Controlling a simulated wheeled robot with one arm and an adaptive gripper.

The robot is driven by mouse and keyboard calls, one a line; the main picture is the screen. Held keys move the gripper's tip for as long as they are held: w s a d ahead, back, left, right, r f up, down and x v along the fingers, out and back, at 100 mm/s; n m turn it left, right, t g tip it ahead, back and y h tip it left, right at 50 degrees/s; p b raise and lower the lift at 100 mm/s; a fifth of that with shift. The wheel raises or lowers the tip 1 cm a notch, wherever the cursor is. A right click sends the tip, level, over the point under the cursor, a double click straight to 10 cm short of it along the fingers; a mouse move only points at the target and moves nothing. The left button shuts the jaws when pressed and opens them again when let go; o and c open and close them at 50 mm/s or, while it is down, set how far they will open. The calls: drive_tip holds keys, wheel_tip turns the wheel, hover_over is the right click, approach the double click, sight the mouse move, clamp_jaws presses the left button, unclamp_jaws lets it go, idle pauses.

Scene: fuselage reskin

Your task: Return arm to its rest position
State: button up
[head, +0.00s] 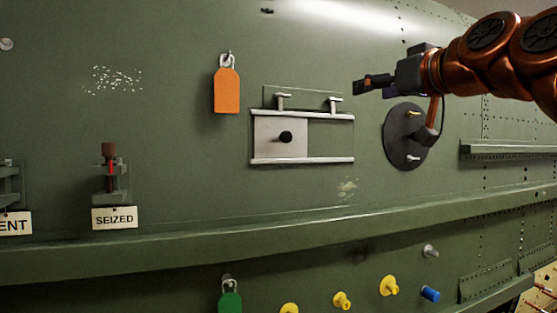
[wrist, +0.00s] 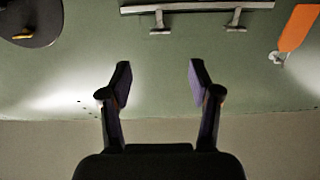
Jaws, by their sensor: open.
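My arm, copper-coloured, reaches in from the upper right of the head view. My gripper (head: 372,85) is at its end, pointing left, above and to the right of the sliding-panel frame. In the wrist view my gripper (wrist: 160,82) has its two fingers spread wide apart with nothing between them. The fingers touch nothing that I can see. Part of the arm is cut off by the right edge of the head view.
The green fuselage wall carries a railed frame with a grey sliding panel (head: 268,143), an orange tag (head: 227,91), a dark round disc (head: 392,148), a "SEIZED" sign (head: 114,217) and a green tag (head: 230,303). A long ledge (head: 200,246) crosses below. Yellow knobs (head: 389,286) stick out beneath it.

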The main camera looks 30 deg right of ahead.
drive_tip(key=w+a+f+n+g+y, duration=0.1)
drive_tip(key=w+a+f+g, duration=0.15)
drive_tip(key=a+f, duration=0.65)
drive_tip(key=w+a+f+g+y, duration=0.1)
drive_tip(key=a+f+g, duration=0.35)
drive_tip(key=f, duration=0.85)
drive_tip(key=w+a+f+n+g+y, duration=0.1)
drive_tip(key=w+a+f+g, duration=0.15)
drive_tip(key=a+f, duration=0.65)
drive_tip(key=s+a+f+g, duration=0.1)
drive_tip(key=s+f+g, duration=0.3)
drive_tip(key=f, duration=0.5)
drive_tip(key=s+a+f+g, duration=0.1)
drive_tip(key=s+f, duration=0.5)
drive_tip(key=f, duration=0.4)
drive_tip(key=s+d+f+m+g+h, duration=0.1)
drive_tip(key=s+f+g, duration=0.4)
drive_tip(key=s+f, duration=0.8)
drive_tip(key=s+h, duration=0.1)
drive_tip(key=s, duration=0.2)
drive_tip(key=shift+s+f, duration=0.15)
drive_tip(key=shift+f, duration=0.15)
